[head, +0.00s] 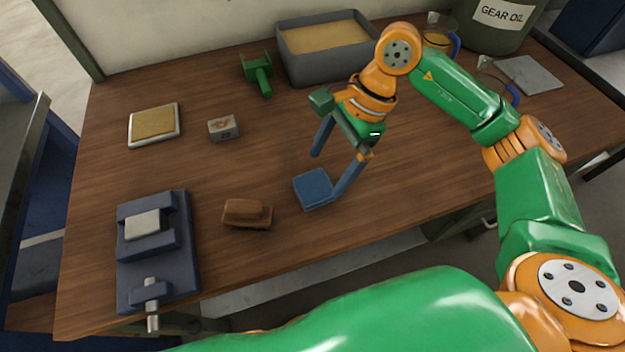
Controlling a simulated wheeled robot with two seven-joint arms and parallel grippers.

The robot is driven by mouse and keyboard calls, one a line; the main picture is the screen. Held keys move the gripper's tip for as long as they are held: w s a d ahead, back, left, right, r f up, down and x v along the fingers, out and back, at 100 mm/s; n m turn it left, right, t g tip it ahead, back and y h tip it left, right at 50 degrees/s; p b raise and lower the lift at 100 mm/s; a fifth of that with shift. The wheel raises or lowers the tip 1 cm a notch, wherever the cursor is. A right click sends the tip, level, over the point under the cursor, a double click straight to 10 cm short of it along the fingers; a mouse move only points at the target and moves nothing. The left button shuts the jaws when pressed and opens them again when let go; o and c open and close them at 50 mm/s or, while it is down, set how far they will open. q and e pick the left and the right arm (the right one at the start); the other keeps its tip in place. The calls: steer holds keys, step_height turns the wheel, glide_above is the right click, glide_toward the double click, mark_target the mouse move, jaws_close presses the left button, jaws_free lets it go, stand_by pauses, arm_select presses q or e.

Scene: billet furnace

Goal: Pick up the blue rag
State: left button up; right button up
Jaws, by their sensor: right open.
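The blue rag (314,189) is a folded, flat square lying on the wooden table (260,125) near its front edge. My right gripper (331,172) is open, with its two blue-grey fingers pointing down. One fingertip is close by the rag's right side and the other is behind it, above the table. I cannot tell whether either finger touches the rag. No other part of the rag seems hidden. My left gripper is not in view.
A brown brush or block (246,213) lies just left of the rag. A dark blue vise (157,250) stands at the front left. A small box (223,128), a yellow pad in a tray (154,125), a green tool (258,73) and a grey sand bin (327,64) stand farther back.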

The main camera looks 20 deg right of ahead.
mark_target(313, 184)
steer(key=x, duration=0.2)
steer(key=p+x, duration=0.1)
steer(key=x, duration=0.1)
steer(key=shift+a, duration=0.45)
steer(key=shift+w+f, duration=0.1)
steer(key=shift+f, duration=0.2)
steer(key=c, duration=1.1)
steer(key=shift+r, duration=0.1)
steer(key=shift+c, duration=0.2)
